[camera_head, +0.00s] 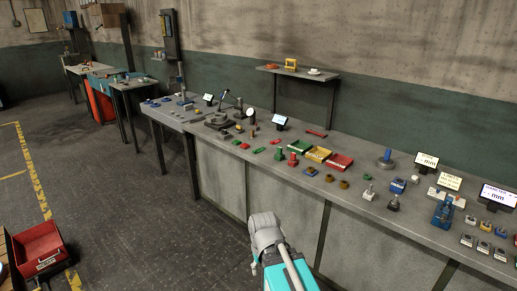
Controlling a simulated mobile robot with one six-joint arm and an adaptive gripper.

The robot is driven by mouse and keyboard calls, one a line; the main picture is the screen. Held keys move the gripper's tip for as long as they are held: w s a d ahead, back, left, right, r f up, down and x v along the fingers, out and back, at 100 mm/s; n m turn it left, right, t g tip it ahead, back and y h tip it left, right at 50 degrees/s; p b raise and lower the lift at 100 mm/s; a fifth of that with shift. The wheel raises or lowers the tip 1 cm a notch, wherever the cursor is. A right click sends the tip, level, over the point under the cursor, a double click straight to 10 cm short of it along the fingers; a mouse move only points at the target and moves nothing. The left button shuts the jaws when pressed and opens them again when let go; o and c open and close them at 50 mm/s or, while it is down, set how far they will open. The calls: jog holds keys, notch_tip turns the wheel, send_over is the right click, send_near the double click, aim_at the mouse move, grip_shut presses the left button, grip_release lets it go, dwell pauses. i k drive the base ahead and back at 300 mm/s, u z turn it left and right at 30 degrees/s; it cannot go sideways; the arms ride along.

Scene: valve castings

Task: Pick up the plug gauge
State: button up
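I cannot tell which thing on the long grey workbench (360,212) is the plug gauge; the parts are too small to make out. Two small grey upright pieces, one nearer the middle (369,191) and one to its right (393,203), stand at the bench's front right. Grey and teal links of my arm show at the bottom middle, in front of the bench and apart from its top. The fingers of my gripper do not show.
Green (299,146), yellow (318,154) and red (339,162) trays sit mid-bench. A round-based blue-grey stand (386,159) and small displays (427,161) stand behind. A red bin (40,250) is at lower left. The floor left of the bench is largely clear.

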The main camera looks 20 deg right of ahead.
aim_at(279, 152)
jog(key=u, duration=0.05)
jog(key=i, duration=1.75)
jog(key=z, duration=0.65)
jog(key=k, duration=0.9)
jog(key=z, duration=0.15)
jog(key=i, duration=0.65)
jog(key=z, duration=0.05)
